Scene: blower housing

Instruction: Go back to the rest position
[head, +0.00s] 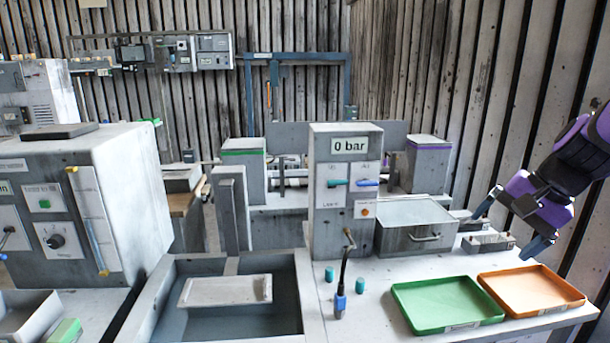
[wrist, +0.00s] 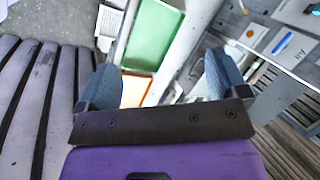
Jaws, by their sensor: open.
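My gripper (head: 512,220) is at the right of the head view, raised above the right end of the workbench near the plank wall. Its two blue fingers are spread apart with nothing between them. In the wrist view the open fingers (wrist: 170,82) show with a green tray (wrist: 153,35) and an orange tray (wrist: 135,90) beyond and below them. In the head view the green tray (head: 446,304) and the orange tray (head: 531,290) lie side by side at the bench's front right, both empty.
A grey panel reading "0 bar" (head: 347,190) stands mid-bench beside a lidded metal box (head: 415,226). A hose with a blue end (head: 341,304) and two small teal cylinders (head: 329,274) are in front. A sunken basin (head: 180,318) holds a pale tray (head: 226,290). A control cabinet (head: 130,200) is left.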

